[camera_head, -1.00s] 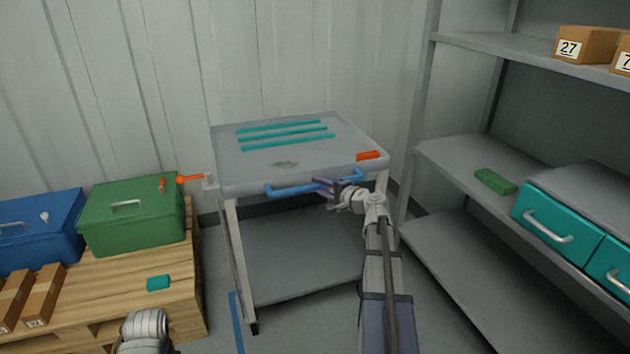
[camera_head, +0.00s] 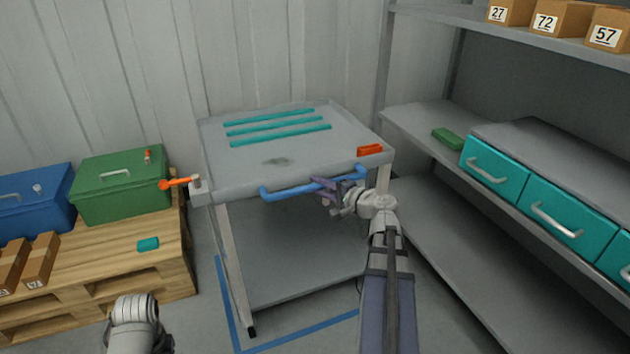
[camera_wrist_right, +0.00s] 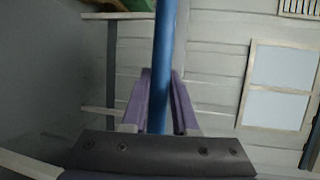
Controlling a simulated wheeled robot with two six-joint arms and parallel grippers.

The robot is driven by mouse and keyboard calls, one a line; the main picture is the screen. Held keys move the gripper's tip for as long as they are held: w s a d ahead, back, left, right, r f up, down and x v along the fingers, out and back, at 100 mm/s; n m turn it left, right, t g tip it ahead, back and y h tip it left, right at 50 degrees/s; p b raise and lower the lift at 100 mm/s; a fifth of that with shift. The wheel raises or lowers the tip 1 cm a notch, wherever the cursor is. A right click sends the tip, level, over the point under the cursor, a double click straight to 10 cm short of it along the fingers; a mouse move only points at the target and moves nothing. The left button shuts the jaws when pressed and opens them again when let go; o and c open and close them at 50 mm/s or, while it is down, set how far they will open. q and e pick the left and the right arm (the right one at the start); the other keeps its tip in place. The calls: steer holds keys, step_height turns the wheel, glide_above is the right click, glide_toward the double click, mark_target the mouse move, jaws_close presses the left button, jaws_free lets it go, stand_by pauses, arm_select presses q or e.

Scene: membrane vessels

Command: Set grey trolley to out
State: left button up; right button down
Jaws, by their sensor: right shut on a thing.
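The grey trolley (camera_head: 295,166) stands against the corrugated wall in the head view, with three teal strips on its top and an open lower shelf. A blue handle bar (camera_head: 285,192) runs along its front edge. My right gripper (camera_head: 328,186) is shut on the right part of this bar. In the right wrist view the blue bar (camera_wrist_right: 165,60) passes between the purple fingers (camera_wrist_right: 158,105). My left arm shows only as a link at the bottom left; its gripper is out of view.
An orange lever (camera_head: 175,183) sits at the trolley's left corner, near a green toolbox (camera_head: 125,190) on a wooden pallet (camera_head: 95,265). Shelving (camera_head: 430,200) with teal drawers (camera_head: 560,218) stands close on the right. Blue tape (camera_head: 300,330) marks the floor beneath the trolley.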

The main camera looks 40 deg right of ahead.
steer(key=shift+s, duration=0.25)
steer(key=c, duration=0.7)
jaws_free()
steer(key=p+v, duration=0.1)
steer(key=v, duration=0.6)
steer(key=shift+s+r, duration=0.1)
steer(key=shift+s, duration=0.25)
